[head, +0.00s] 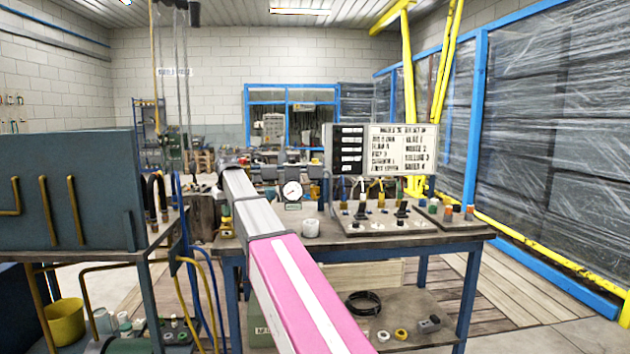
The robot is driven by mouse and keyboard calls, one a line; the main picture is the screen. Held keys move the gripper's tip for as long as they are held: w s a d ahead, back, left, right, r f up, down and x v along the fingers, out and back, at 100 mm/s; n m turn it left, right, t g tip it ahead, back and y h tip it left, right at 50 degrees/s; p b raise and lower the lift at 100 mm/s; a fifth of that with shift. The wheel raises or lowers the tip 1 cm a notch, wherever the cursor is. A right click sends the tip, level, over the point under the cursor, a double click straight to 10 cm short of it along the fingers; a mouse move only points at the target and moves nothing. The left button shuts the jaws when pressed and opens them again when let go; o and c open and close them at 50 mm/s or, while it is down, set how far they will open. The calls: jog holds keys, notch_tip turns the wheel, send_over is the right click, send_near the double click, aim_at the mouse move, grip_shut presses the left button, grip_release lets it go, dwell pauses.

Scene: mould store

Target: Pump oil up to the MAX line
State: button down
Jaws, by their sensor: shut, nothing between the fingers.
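My pink and grey arm reaches from the bottom of the head view toward the bench. I cannot make out any fingers at its far end, so my gripper is not visible. A round white-faced gauge (292,191) stands on the bench (400,240), just right of my arm. I cannot make out an oil level or a MAX line. I cannot pick out an oil pump for certain. My arm hides part of the bench top.
A board with printed labels (402,150) stands at the back of the bench, behind several small fittings. A white cup (310,229) is on the bench.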

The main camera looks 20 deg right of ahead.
dwell(0.3)
jog(key=shift+w+v, duration=0.2)
jog(key=shift+v, duration=0.75)
jog(key=shift+w+v, duration=0.2)
jog(key=shift+v, duration=0.75)
jog(key=shift+s+x, duration=0.15)
jog(key=shift+x, duration=0.55)
jog(key=shift+s+x, duration=0.15)
jog(key=shift+x, duration=0.6)
jog(key=shift+w+v, duration=0.15)
jog(key=shift+v, duration=0.6)
jog(key=shift+w+v, duration=0.15)
jog(key=shift+v, duration=0.6)
jog(key=shift+a+r, duration=0.1)
jog(key=shift+r, duration=0.05)
jog(key=v, duration=0.2)
jog(key=w+v, duration=0.1)
jog(key=v, duration=0.2)
jog(key=shift+a+r, duration=0.15)
jog(key=shift+r, duration=0.3)
